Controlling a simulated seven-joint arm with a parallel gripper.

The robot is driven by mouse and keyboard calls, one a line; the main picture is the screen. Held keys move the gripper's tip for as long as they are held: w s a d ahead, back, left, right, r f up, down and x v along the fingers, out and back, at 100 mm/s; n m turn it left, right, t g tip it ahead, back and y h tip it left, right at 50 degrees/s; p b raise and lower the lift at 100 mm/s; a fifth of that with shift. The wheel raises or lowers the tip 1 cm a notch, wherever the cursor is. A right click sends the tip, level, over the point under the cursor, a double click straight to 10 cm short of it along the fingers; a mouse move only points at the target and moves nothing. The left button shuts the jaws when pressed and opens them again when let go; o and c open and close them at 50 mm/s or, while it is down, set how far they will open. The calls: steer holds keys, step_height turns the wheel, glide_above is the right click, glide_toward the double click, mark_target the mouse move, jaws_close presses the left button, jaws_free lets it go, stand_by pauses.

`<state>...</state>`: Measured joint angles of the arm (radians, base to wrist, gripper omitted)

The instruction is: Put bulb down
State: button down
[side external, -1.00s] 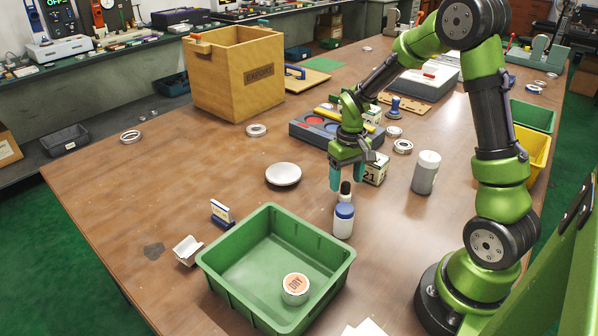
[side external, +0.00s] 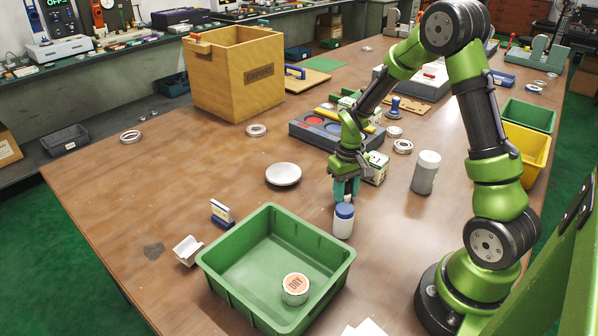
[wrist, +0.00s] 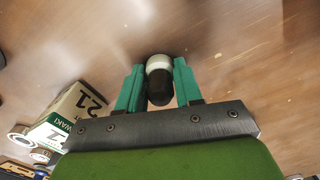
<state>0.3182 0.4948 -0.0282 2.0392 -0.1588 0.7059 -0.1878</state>
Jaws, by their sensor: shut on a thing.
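The bulb (wrist: 159,88), black at one end with a pale white part, sits between the two teal fingers of my gripper (wrist: 159,86) in the wrist view. My gripper is shut on it. In the side view my gripper (side external: 345,188) points down close to the brown tabletop, and the fingers hide most of the bulb. I cannot tell whether the bulb touches the table.
A white bottle with a blue cap (side external: 343,221) stands just in front of my gripper. A green bin (side external: 215,262) holding a round tin (side external: 295,289) is nearer the camera. A white dish (side external: 283,174) lies left. A small carton (side external: 376,168) and a grey cylinder (side external: 425,173) stand right.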

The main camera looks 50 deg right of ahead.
step_height(320, 180, up, 8)
steer(key=shift+r, duration=0.25)
steer(key=shift+n, duration=0.5)
steer(key=d, duration=0.4)
steer(key=w+d+r, duration=0.1)
steer(key=d, duration=0.3)
steer(key=d+r, duration=0.1)
steer(key=d, duration=0.4)
steer(key=shift+w, duration=0.2)
steer(key=s+d+n, duration=0.1)
steer(key=s+d, duration=0.1)
steer(key=d, duration=0.8)
steer(key=f, duration=0.5)
steer(key=shift+s+d+f, duration=0.25)
steer(key=shift+s, duration=0.05)
steer(key=shift+f, duration=2.4)
steer(key=c, duration=0.8)
jaws_free()
steer(key=shift+f, duration=0.15)
steer(key=shift+o, duration=0.2)
